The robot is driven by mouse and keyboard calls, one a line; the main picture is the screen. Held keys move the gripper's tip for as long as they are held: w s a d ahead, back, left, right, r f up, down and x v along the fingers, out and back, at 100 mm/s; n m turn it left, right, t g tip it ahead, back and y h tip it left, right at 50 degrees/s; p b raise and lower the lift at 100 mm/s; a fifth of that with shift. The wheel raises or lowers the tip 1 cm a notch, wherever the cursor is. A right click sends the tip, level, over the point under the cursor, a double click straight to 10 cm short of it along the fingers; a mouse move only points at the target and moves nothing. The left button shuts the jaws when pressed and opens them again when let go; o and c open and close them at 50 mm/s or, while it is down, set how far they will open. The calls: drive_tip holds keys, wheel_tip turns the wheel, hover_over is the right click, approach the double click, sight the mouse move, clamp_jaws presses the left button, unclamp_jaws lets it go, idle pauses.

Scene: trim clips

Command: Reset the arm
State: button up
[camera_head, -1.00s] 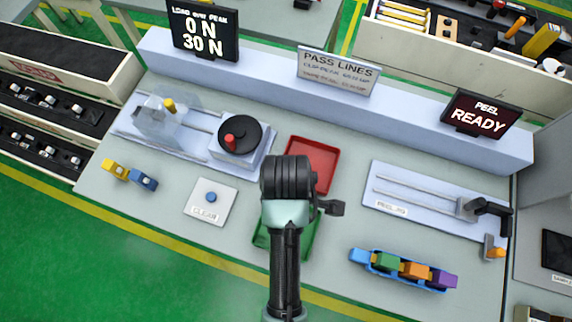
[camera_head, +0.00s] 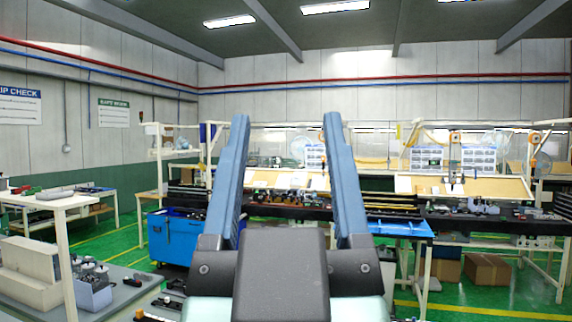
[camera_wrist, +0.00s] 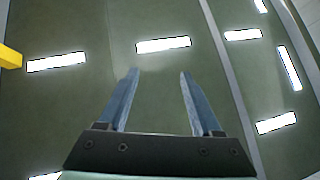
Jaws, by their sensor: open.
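My gripper (camera_head: 286,165) is raised close in front of the head camera, its two blue-grey fingers standing upright and spread wide apart. Nothing is between the fingers. In the wrist view my gripper (camera_wrist: 156,92) is also open and empty, and it points up at the ceiling (camera_wrist: 75,95) with its bright lamps. The gripper body hides the lower middle of the head view.
A workbench (camera_head: 130,292) with a grey fixture (camera_head: 92,290) is at lower left. A blue cabinet (camera_head: 174,237) stands behind my gripper to the left. Long benches with shelves line the back, with cardboard boxes (camera_head: 487,269) at right. Green floor (camera_head: 470,297) shows between.

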drive_tip(key=shift+s+r+t, duration=0.3)
drive_tip(key=shift+s+r, duration=0.25)
